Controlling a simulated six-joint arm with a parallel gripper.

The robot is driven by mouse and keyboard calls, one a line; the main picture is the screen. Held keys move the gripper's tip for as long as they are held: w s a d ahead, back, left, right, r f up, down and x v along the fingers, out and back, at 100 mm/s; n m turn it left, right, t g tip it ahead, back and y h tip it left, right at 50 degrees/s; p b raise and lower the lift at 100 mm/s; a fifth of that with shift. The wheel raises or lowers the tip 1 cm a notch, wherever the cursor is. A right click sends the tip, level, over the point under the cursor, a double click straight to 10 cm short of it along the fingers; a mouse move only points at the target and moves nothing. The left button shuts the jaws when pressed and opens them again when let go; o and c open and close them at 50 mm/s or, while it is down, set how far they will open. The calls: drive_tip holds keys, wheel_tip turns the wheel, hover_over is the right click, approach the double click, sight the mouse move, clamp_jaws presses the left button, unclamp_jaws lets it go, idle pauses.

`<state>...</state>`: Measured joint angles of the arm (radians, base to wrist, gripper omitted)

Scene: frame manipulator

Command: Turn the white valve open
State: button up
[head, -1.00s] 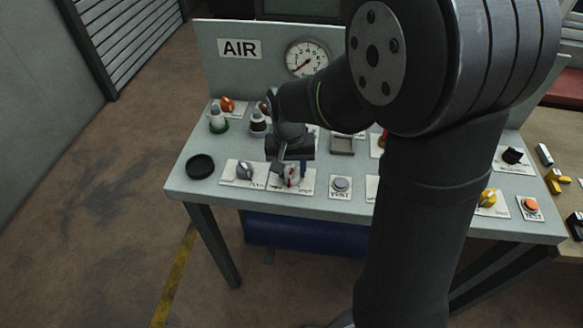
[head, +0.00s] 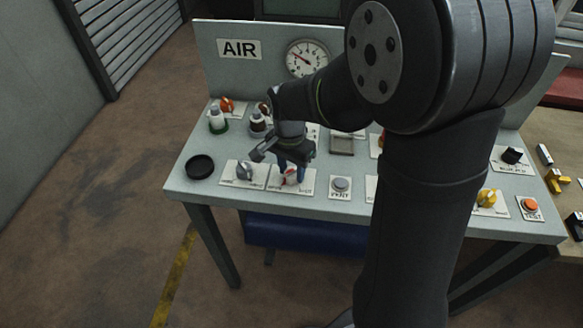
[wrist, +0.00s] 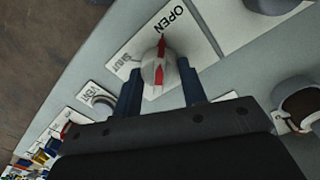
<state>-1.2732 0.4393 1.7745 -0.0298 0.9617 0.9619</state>
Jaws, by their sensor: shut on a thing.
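The white valve (head: 290,177) has a red pointer stripe and sits on a white label plate at the front left of the grey table. The wrist view shows the valve (wrist: 158,72) between the two dark blue fingers of my gripper (wrist: 160,84). Its red stripe points toward the word OPEN (wrist: 169,20), away from SHUT (wrist: 121,62). In the head view my gripper (head: 290,166) reaches down over the valve and is shut on it, partly hiding it.
A grey knob (head: 244,171) stands just left of the valve and a grey VENT button (head: 341,184) to its right. A black dish (head: 200,166) lies at the left edge. Bottles stand behind. The AIR gauge (head: 307,58) needle points upper left.

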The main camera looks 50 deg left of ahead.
sight(289, 171)
idle(0.4)
drive_tip(key=o, duration=1)
wheel_tip(289, 171, up, 18)
drive_tip(key=shift+a+f, duration=0.25)
drive_tip(key=shift+a, duration=0.05)
drive_tip(key=shift+s, duration=0.1)
drive_tip(key=f, duration=1.7)
drive_tip(key=shift+d+f, duration=0.25)
drive_tip(key=shift+d, duration=0.1)
